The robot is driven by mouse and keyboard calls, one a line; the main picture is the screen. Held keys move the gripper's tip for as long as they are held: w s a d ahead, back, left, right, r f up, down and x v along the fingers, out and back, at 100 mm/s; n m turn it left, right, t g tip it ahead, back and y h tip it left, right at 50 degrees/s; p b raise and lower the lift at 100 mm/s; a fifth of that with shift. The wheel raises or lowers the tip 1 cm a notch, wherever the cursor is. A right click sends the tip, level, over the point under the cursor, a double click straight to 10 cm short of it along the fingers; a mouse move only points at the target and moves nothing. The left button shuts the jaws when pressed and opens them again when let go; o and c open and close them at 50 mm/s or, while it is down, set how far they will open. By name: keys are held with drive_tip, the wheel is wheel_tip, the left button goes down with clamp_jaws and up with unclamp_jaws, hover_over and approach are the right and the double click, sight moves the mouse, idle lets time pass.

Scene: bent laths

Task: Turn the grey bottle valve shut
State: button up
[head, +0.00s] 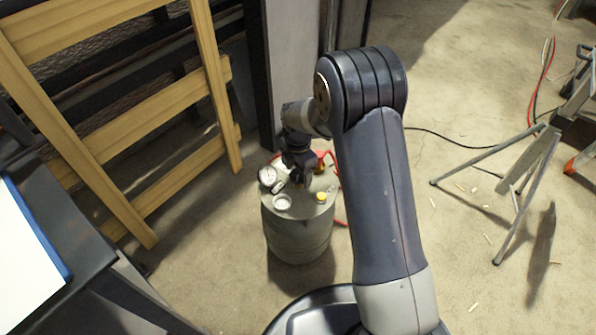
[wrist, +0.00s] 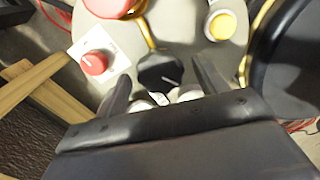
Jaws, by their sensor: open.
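In the wrist view a dark grey knob with a pale line on it (wrist: 160,70), which looks like the bottle valve, sits on top of a grey tank (head: 298,235). My gripper (wrist: 160,76) is open, with one finger on each side of the knob. I cannot tell whether either finger touches it. In the head view my gripper (head: 300,178) is over the tank's top and hides the knob there.
The tank's top also carries a red knob on a white plate (wrist: 95,63), a yellow cap (wrist: 222,26), a larger red part (wrist: 112,6) and a round gauge (head: 267,175). A wooden frame (head: 110,120) leans at left. A tripod stand (head: 530,160) is at right.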

drive_tip(key=c, duration=1)
drive_tip(key=shift+r+m+p, duration=0.1)
drive_tip(key=shift+m+p, duration=0.2)
drive_tip(key=shift+m, duration=0.1)
drive_tip(key=m+p, duration=0.2)
drive_tip(key=m, duration=0.1)
drive_tip(key=shift+m, duration=0.3)
drive_tip(key=m+p, duration=0.1)
drive_tip(key=m, duration=0.4)
drive_tip(key=shift+m+p, duration=0.3)
drive_tip(key=shift+p, duration=0.05)
drive_tip(key=m, duration=0.3)
drive_tip(key=shift+m+p, duration=0.3)
drive_tip(key=shift+p, duration=0.1)
drive_tip(key=m, duration=0.3)
drive_tip(key=shift+m+p, duration=0.3)
drive_tip(key=m, duration=0.6)
drive_tip(key=shift+m+p, duration=0.3)
